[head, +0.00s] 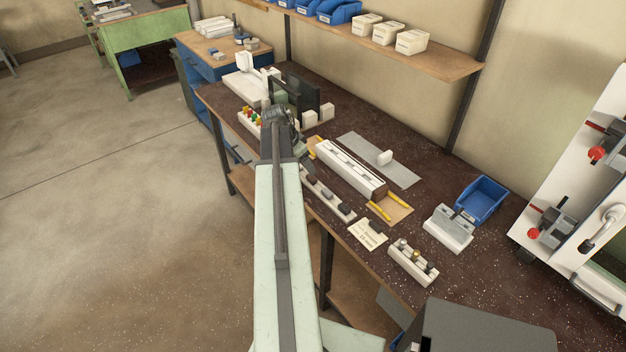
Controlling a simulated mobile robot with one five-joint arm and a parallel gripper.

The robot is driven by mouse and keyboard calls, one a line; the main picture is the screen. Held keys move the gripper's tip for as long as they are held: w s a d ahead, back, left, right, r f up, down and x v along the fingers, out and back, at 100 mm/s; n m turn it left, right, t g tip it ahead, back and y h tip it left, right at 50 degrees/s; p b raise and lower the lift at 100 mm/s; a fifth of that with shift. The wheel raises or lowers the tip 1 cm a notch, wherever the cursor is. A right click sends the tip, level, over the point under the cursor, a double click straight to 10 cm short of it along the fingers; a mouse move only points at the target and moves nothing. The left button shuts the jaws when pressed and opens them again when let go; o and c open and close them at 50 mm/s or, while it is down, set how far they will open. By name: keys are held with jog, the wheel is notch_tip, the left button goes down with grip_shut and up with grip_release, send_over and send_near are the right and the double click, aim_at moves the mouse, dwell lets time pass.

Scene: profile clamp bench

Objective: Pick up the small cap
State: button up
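I cannot tell for certain which piece is the small cap. A small white rounded piece (385,157) stands on a flat grey plate (402,174) behind the long white profile. Small dark pieces (326,194) sit in a narrow white rack along the front of the bench. My arm reaches away from me over the bench's front edge. My gripper (302,154) is at its far end, near the left end of the profile (350,168). It is small, dark and partly hidden by my arm, so its fingers cannot be made out.
A white block with knobs (413,262), a paper label (368,234), a grey-white fixture (449,228) and a blue bin (482,199) stand at the right. A dark frame (295,92) stands at the far left. A shelf (400,48) overhangs the back.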

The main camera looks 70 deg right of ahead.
aim_at(311, 178)
jog(key=b+x, duration=0.2)
jog(key=shift+f, duration=0.35)
jog(key=b+x, duration=0.4)
jog(key=x, duration=0.1)
jog(key=shift+s+a+f+b, duration=0.15)
jog(key=shift+s+a+b, duration=0.1)
jog(key=shift+b, duration=0.15)
jog(key=c, duration=1.4)
